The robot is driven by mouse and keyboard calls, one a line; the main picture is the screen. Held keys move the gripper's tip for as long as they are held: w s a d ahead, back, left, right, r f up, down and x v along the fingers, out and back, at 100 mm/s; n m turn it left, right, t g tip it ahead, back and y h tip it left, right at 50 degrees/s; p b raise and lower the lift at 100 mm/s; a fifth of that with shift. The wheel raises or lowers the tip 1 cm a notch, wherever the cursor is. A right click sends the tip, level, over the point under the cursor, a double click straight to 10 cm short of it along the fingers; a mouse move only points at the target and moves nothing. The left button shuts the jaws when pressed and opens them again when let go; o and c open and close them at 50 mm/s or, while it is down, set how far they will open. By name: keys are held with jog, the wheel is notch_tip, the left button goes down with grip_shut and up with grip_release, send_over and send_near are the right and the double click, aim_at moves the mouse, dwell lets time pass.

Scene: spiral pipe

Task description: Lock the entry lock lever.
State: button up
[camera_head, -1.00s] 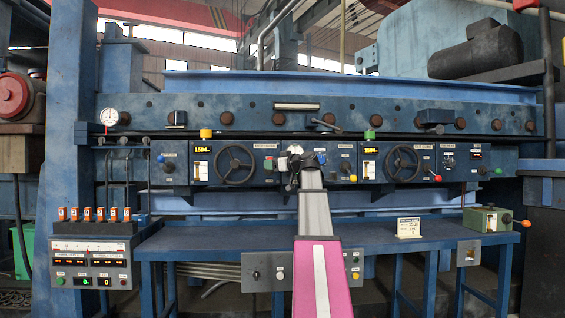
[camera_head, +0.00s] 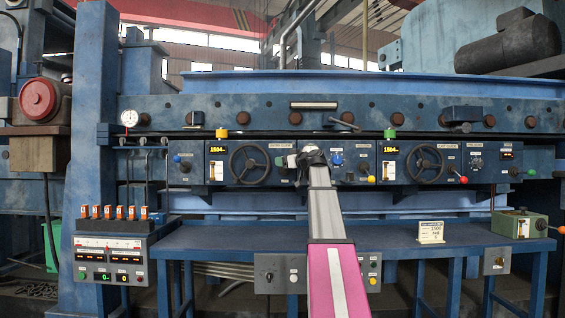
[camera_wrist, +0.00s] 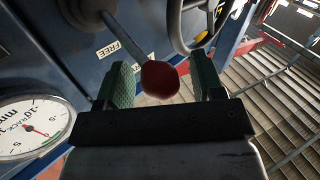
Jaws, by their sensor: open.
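In the wrist view a lever with a dark red knob (camera_wrist: 160,80) stands out from the blue panel on a grey rod. A small label reading FREE (camera_wrist: 108,51) lies beside the rod. I take this for the entry lock lever, though no frame names it legibly. My gripper (camera_wrist: 163,72) is open, with one green-padded finger on each side of the knob and gaps showing on both sides. In the head view my gripper (camera_head: 310,157) is at the panel, right of a black handwheel (camera_head: 250,163), and largely covers the lever area.
A round rack gauge (camera_wrist: 35,130) is close at the left of the wrist view. A handwheel rim (camera_wrist: 185,30) is close beyond the knob. In the head view a blue knob (camera_head: 337,159) and a second handwheel (camera_head: 425,163) are on the panel to the right. A blue bench (camera_head: 210,240) lies below.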

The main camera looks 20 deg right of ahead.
jog(key=shift+x, duration=0.8)
jog(key=shift+s, duration=0.1)
jog(key=c, duration=1.1)
jog(key=shift+c, duration=0.2)
jog(key=shift+f, duration=0.1)
